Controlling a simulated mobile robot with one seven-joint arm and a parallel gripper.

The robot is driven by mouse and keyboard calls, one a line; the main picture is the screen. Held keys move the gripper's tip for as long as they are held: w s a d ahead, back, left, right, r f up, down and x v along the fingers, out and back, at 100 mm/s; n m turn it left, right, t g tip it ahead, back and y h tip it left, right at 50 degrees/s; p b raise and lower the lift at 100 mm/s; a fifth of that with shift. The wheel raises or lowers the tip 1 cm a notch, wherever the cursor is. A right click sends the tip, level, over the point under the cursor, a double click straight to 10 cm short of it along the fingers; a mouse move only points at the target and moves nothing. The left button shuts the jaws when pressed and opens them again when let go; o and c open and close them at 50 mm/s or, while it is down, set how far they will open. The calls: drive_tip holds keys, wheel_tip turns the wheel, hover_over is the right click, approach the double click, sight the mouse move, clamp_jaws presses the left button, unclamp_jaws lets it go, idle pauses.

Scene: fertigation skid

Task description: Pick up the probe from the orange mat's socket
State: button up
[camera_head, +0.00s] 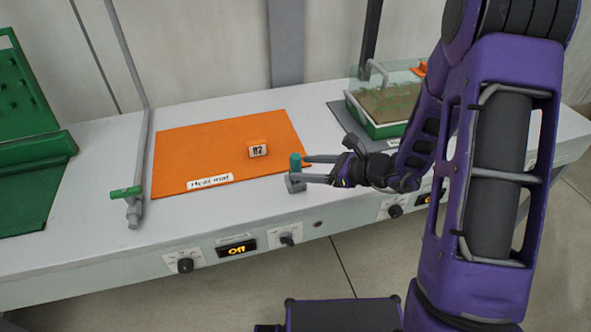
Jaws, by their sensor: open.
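The orange mat (190,150) lies on the white bench with a label on its front edge. A small grey socket block (296,187) sits at its front right corner. The teal probe (295,161) stands upright at the socket, with its top showing. My gripper (301,169) comes in from the right with its two fingers apart. The fingertips are at the probe, one on the far side and one on the near side. I cannot tell whether they touch it. The probe's lower part is hidden by the near finger.
A grey pipe with a green-handled valve (127,192) stands left. A planted tray (385,128) is behind my arm at right. Knobs (186,265) and an "Off" display (236,249) line the bench front.

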sight(286, 176)
drive_tip(key=x, duration=0.6)
drive_tip(key=shift+a+b, duration=0.25)
drive_tip(key=shift+b, duration=0.05)
clamp_jaws()
